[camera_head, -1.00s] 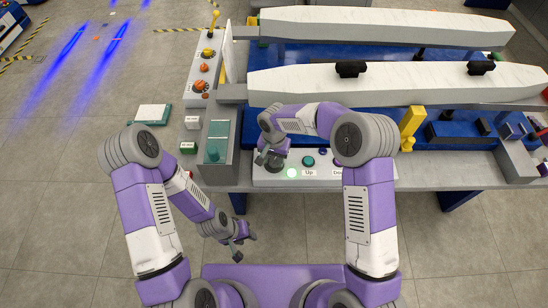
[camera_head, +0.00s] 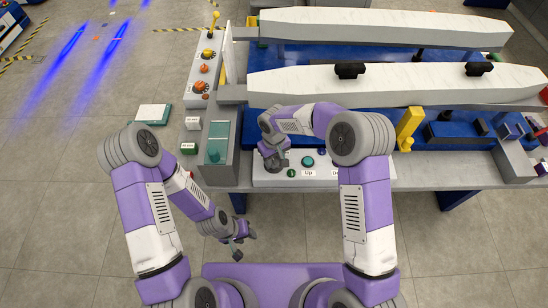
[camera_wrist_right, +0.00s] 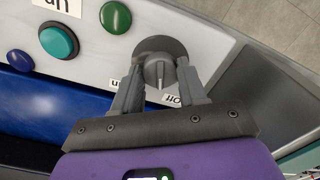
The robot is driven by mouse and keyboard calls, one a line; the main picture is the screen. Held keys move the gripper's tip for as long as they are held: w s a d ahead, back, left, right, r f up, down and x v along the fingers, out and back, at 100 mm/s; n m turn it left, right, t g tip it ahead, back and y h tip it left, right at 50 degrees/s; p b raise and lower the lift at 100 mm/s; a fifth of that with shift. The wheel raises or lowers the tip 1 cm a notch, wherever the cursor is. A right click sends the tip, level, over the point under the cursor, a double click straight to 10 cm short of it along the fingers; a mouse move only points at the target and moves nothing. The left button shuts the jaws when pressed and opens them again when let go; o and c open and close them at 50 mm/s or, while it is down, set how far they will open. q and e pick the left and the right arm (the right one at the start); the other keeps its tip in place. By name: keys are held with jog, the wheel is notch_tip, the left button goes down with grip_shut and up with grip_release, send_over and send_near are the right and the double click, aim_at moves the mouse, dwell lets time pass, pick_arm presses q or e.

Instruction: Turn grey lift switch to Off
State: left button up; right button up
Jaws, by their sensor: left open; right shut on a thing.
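The grey lift switch (camera_wrist_right: 160,72) is a round knob with a light line, on the white control panel (camera_head: 330,180). An Off label (camera_wrist_right: 180,99) lies to the lower right of it in the right wrist view, another label to its lower left. My right gripper (camera_wrist_right: 158,68) has its fingers on both sides of the knob and is shut on it; it also shows in the head view (camera_head: 272,160), largely hiding the switch. The green lamp (camera_head: 291,173) beside it is dark. My left gripper (camera_head: 238,250) hangs open and empty in front of the table.
A teal button (camera_wrist_right: 58,41) and a blue button (camera_wrist_right: 19,61) sit on the same panel. A grey box with a teal top (camera_head: 217,142) stands left of the panel. The lift's long white beams (camera_head: 400,82) lie behind it.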

aim_at(274, 161)
jog(key=shift+n, duration=1)
jog(key=o, duration=1.1)
jog(key=shift+c, duration=0.2)
jog(key=shift+r, duration=0.1)
notch_tip(274, 161, up, 7)
jog(key=shift+r+p, duration=0.2)
jog(key=shift+p, duration=0.7)
